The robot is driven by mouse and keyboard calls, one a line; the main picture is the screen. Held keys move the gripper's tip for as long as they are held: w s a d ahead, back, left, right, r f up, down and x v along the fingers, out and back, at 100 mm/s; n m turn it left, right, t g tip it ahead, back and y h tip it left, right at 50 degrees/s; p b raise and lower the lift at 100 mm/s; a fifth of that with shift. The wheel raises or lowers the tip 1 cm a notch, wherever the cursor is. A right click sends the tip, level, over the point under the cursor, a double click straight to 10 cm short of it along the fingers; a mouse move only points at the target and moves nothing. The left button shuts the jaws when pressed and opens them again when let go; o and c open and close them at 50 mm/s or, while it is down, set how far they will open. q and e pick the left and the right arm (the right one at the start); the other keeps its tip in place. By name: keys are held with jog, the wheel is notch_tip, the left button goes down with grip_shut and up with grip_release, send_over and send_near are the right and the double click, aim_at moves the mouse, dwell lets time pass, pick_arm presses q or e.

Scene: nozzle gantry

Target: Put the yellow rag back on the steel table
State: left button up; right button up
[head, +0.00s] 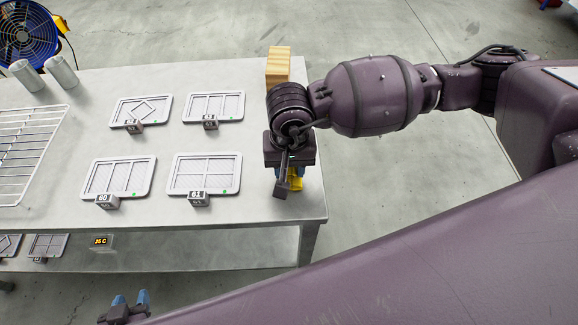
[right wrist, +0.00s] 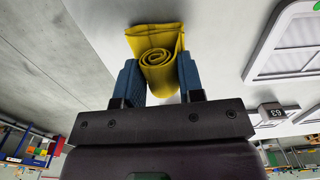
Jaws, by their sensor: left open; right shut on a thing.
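The yellow rag (right wrist: 160,42) is a rolled cloth, its spiral end facing the right wrist camera. My right gripper (right wrist: 158,72) is shut on it, one blue finger on each side. In the head view the rag (head: 296,183) shows only as a small yellow patch under my right gripper (head: 288,174), over the right end of the steel table (head: 262,210). I cannot tell whether the rag touches the tabletop. My left gripper (head: 131,298) is open and empty, in front of the table near the bottom of the head view.
Several framed mesh plates with number tags, one tagged 61 (head: 205,174), lie left of my right gripper. A wooden block (head: 278,66) stands at the back right corner. A wire rack (head: 28,150), two grey cylinders (head: 62,72) and a blue fan (head: 25,35) are at the left.

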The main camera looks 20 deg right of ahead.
jog(key=shift+s+f, duration=0.1)
jog(key=shift+f, duration=0.3)
jog(key=o, duration=1.1)
jog(key=shift+f, duration=0.1)
jog(key=r, duration=0.7)
jog(key=a+r, duration=0.1)
jog(key=r, duration=0.2)
jog(key=shift+s+r, duration=0.1)
jog(key=shift+r, duration=0.25)
